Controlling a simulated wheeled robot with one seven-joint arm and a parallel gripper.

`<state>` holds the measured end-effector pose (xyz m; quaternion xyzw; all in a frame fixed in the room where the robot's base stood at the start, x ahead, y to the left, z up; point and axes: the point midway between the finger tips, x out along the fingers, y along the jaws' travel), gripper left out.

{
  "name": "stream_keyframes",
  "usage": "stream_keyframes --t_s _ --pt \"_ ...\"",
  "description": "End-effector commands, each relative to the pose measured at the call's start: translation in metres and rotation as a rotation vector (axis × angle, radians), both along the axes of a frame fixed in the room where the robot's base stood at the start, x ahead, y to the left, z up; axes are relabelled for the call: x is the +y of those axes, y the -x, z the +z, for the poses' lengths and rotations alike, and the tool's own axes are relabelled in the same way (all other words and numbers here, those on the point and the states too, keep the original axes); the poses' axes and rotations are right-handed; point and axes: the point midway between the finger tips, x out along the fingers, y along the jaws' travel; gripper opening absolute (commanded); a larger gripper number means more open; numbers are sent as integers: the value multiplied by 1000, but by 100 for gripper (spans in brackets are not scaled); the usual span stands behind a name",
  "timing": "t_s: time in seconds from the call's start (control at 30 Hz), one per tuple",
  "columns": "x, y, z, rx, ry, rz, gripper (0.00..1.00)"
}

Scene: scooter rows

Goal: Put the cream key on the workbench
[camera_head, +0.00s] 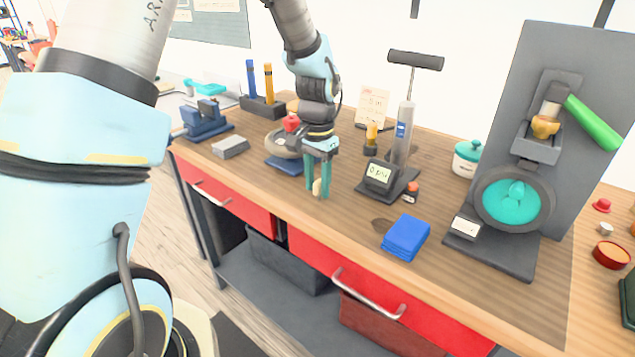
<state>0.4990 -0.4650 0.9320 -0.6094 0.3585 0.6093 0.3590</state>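My gripper (318,188) points down over the front part of the wooden workbench (345,222), with two teal fingers. A small cream piece, which looks like the cream key (317,187), sits between the fingertips and fills the gap, so the gripper looks shut on it. Its shape is mostly hidden by the fingers. It is at or just above the bench top; I cannot tell whether it touches.
A blue vise (205,120) and a grey block (230,147) are left. A grey stand (560,110) rises at right. Bare wood lies in front of the gripper.

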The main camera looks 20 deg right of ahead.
Motion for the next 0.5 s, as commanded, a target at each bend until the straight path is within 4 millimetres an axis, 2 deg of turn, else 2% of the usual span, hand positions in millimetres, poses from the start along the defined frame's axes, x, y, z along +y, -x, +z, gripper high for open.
stream_keyframes --t_s 0.3,0.5 --pt "0 0 1 0 0 0 51" --pt "-1 -1 20 -4 3 0 51"
